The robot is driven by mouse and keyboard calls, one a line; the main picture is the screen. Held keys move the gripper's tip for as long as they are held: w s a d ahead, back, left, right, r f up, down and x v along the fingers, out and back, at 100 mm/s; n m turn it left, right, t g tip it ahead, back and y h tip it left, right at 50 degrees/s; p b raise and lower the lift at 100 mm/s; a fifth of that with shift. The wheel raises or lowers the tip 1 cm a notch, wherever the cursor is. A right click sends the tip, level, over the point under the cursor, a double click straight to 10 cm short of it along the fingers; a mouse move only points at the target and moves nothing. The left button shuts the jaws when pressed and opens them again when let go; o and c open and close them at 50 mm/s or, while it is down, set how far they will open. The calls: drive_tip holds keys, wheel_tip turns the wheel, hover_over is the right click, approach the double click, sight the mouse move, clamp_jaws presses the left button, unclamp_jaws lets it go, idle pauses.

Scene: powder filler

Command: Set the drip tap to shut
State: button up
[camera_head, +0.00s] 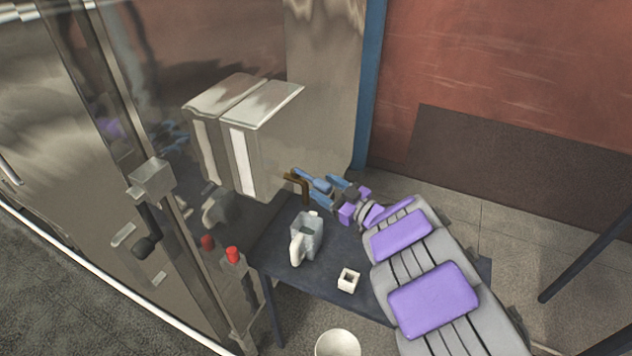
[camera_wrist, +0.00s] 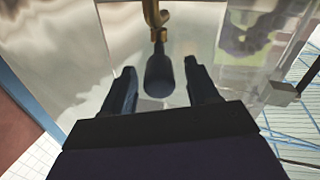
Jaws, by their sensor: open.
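The drip tap (camera_head: 301,184) is a brass-brown fitting under the pale box on the machine wall, and it also shows at the top of the wrist view (camera_wrist: 154,16). Its dark blue-grey handle (camera_wrist: 159,76) points from the brass stem toward my gripper. My gripper (camera_wrist: 162,78) is open, with one finger on each side of the handle. Gaps show between the handle and both fingers, so it is not gripped. In the head view my gripper (camera_head: 326,188) is at the tap from the right, and the fingers and handle overlap there.
A dark table (camera_head: 335,245) stands below the tap. On it are a grey jug (camera_head: 308,238) and a small white square cup (camera_head: 348,280). A white round bowl (camera_head: 338,344) is lower down in front. A red knob (camera_head: 232,254) is at the left. The pale box (camera_head: 240,130) is above the tap.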

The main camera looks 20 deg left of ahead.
sight(316, 180)
drive_tip(key=shift+x, duration=1.9)
clamp_jaws()
